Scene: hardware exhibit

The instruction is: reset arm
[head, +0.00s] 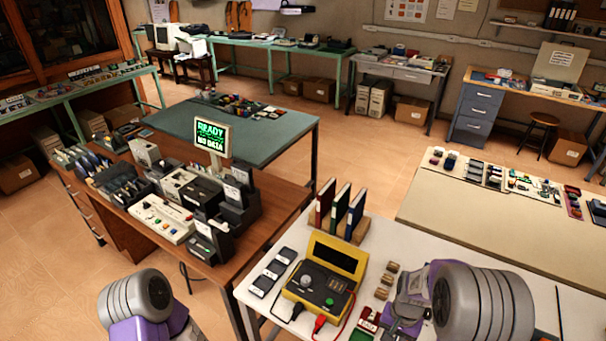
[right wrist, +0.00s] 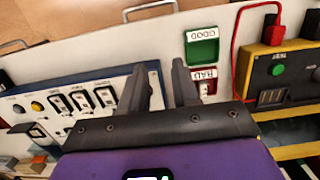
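My right gripper (right wrist: 165,85) shows in the right wrist view with its two dark fingers apart and nothing between them. It is above the white table, near the green tray marked GOOD (right wrist: 202,48) and the red tray marked BAD (right wrist: 203,82). One finger partly covers the red tray. In the head view my right arm reaches over the white table from the lower right, and its fingertips cannot be made out. My left arm shows at the lower left; its gripper is out of view.
A yellow tester (head: 320,278) with red and black leads stands on the white table (head: 250,293), beside several dark modules and upright binders (head: 340,211). A switch panel (right wrist: 85,100) lies left of my right gripper. A brown desk with a READY screen (head: 212,136) stands at left.

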